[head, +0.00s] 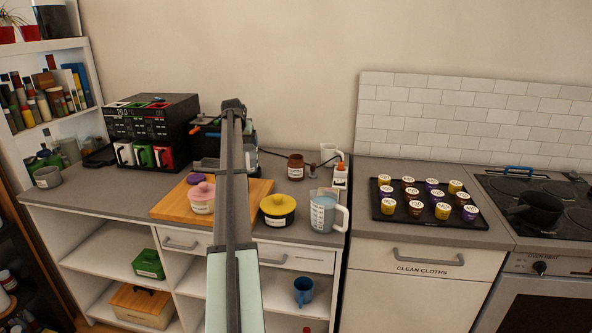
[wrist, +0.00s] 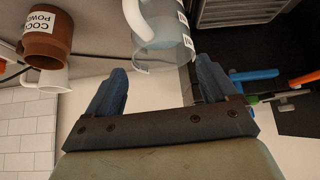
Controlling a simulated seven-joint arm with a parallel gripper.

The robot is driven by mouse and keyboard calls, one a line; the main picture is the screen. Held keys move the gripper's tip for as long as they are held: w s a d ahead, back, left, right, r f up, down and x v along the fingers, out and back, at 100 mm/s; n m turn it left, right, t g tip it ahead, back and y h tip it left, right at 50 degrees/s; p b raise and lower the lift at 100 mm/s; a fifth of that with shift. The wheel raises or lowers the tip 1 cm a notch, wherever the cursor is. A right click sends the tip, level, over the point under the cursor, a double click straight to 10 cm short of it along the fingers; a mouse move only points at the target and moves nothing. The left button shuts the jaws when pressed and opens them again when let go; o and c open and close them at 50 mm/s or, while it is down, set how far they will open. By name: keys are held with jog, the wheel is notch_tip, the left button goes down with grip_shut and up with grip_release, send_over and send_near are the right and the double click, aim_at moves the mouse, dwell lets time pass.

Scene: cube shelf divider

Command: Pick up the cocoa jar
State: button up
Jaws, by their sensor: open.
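The cocoa jar (head: 295,166) is a brown jar with a white label. It stands on the grey counter right of my arm, near the wall. In the wrist view the jar (wrist: 48,42) is at the upper left, with its label partly readable, outside the fingers. My gripper (wrist: 162,84) is open with nothing held between its blue-grey fingers. A clear vessel with a white handle (wrist: 165,50) appears just beyond the fingertips. In the head view my arm hides the fingers and part of the counter behind them.
A measuring jug (head: 325,214), a white-and-orange bottle (head: 340,178) and a white mug (head: 331,152) stand near the jar. A black pod tray (head: 395,216) lies farther right.

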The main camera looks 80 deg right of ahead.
aim_at(295, 158)
jog(key=s+d+r+m+g+y, duration=0.1)
jog(key=s+m, duration=0.1)
jog(key=s, duration=0.7)
jog(key=s+r+m+g+y, duration=0.1)
jog(key=s+m+y, duration=0.15)
jog(key=s, duration=0.75)
jog(key=shift+h, duration=0.35)
jog(key=x, duration=1.4)
jog(key=shift+w+d, duration=0.1)
jog(key=shift+w, duration=0.15)
jog(key=c, duration=0.9)
